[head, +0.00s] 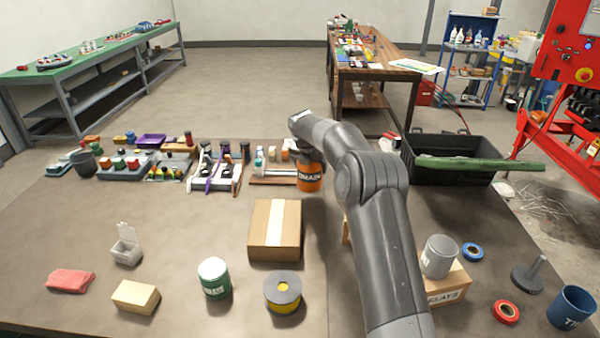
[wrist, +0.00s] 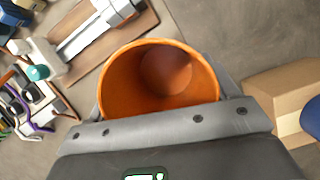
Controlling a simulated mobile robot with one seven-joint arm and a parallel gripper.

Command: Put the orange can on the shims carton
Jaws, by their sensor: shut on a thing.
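The orange can (head: 310,178) is held upright in my gripper (head: 308,156), above the bench beyond the large taped carton. In the wrist view the can (wrist: 160,85) is seen from above, open-topped and hollow, between the jaws of my gripper (wrist: 160,118). No shims label is readable. A carton mostly hidden behind my arm shows only a sliver (head: 346,232) in the head view. A carton (wrist: 275,100) also shows at the right of the wrist view, with a blue thing at its edge. I cannot tell which carton is the shims one.
A large taped carton (head: 265,240) stands left of my arm. A relays carton (head: 450,288) bears a grey can (head: 439,256). A green can (head: 214,279) and yellow spool (head: 283,292) stand in front. A black crate (head: 450,172) is at right.

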